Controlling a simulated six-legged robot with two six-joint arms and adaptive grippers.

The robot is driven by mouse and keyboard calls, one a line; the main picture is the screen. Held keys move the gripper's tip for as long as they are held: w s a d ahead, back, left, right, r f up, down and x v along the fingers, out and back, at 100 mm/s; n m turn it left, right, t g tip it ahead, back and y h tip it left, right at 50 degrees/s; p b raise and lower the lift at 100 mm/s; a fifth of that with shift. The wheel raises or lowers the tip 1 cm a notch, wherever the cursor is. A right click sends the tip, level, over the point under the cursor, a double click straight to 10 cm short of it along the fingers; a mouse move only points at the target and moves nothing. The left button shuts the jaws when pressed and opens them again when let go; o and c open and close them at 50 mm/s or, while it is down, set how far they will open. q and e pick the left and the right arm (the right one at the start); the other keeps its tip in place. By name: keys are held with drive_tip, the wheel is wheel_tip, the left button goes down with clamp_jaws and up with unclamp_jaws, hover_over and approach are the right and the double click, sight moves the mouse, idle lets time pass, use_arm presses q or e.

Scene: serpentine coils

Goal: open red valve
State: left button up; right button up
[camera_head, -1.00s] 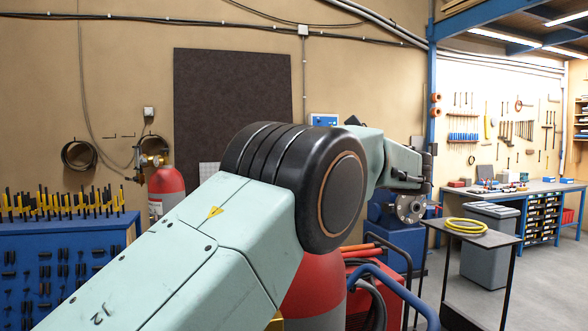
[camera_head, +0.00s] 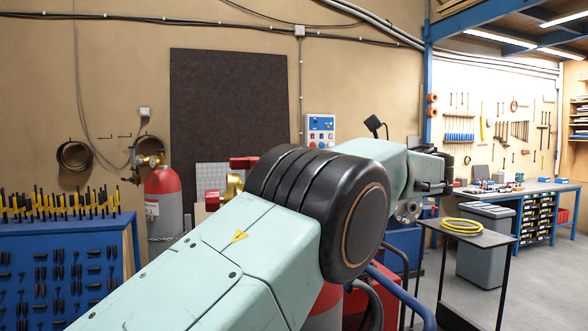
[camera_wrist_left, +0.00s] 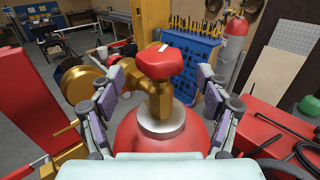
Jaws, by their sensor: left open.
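In the left wrist view a red valve knob (camera_wrist_left: 160,62) with a white mark sits on a brass valve body (camera_wrist_left: 157,98). The body stands on the pale neck of a red cylinder (camera_wrist_left: 150,135). My left gripper (camera_wrist_left: 160,76) is open, its fingers on either side of the valve, with visible gaps to the knob. In the head view my left arm crosses the middle and hides much of the red cylinder (camera_head: 326,300); I cannot make out the gripper there. A red handle on brass (camera_head: 242,163) shows behind the elbow; I cannot tell whether it is the same valve.
Another red-topped grey cylinder (camera_head: 165,200) stands by the wall, near the blue tool rack (camera_head: 70,265). A dark stand (camera_head: 470,238) holds a yellow coil (camera_head: 463,226). In the wrist view, red equipment with black hoses (camera_wrist_left: 290,135) lies close at right. Open floor shows at far right.

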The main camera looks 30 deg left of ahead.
use_arm(q)
drive_tip(key=d, duration=0.3)
drive_tip(key=shift+w+d, duration=0.15)
drive_tip(key=shift+w, duration=0.15)
drive_tip(key=a, duration=0.5)
drive_tip(key=s+a, duration=0.1)
drive_tip(key=a, duration=0.1)
drive_tip(key=shift+s+a, duration=0.1)
drive_tip(key=shift+a, duration=0.1)
drive_tip(key=shift+f, duration=0.1)
drive_tip(key=shift+d, duration=0.15)
idle(0.3)
